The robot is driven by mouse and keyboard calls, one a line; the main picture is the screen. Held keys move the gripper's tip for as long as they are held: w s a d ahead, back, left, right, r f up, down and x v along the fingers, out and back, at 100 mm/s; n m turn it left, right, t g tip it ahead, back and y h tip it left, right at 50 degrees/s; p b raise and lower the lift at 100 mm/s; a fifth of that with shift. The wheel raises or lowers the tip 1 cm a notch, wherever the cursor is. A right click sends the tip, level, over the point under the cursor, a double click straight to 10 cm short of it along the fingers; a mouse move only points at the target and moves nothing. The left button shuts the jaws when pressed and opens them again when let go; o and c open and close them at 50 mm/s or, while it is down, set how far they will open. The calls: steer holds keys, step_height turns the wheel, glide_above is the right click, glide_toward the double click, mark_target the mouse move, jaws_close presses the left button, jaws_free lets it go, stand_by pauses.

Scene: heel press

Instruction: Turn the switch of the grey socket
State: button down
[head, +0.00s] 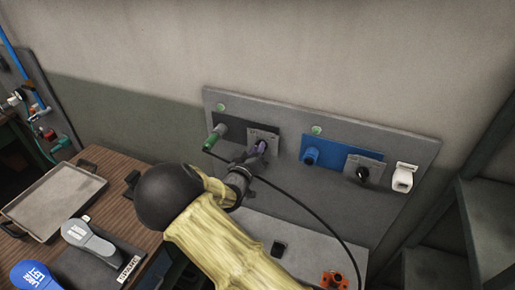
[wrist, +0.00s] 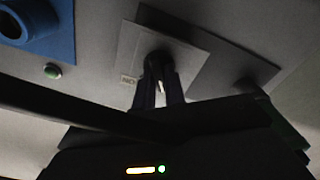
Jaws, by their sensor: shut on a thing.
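The grey socket (head: 223,128) is on the left half of the wall panel, with a green plug (head: 213,141) at its front. Its switch plate (head: 256,133) is just right of it, on a dark grey backing. My gripper (head: 261,148) is at this plate, covering most of the switch knob. In the wrist view, my gripper's two fingers (wrist: 161,90) are shut on the dark switch knob (wrist: 157,62) from both sides, in front of the grey plate (wrist: 135,48). The knob's exact angle is hard to read. A small label beside it is partly legible.
A blue socket (head: 311,156) and a second black switch (head: 362,174) sit to the right on the panel. A white holder (head: 403,177) is at its right end. A wooden table (head: 112,175) with a tray (head: 55,199) stands left.

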steer(key=shift+a+r, duration=0.1)
stand_by(0.4)
steer(key=c, duration=1.5)
jaws_free()
steer(key=shift+o, duration=0.2)
steer(key=shift+s, duration=0.1)
steer(key=b+v, duration=0.6)
steer(key=v, duration=1.1)
steer(key=shift+s+a, duration=0.1)
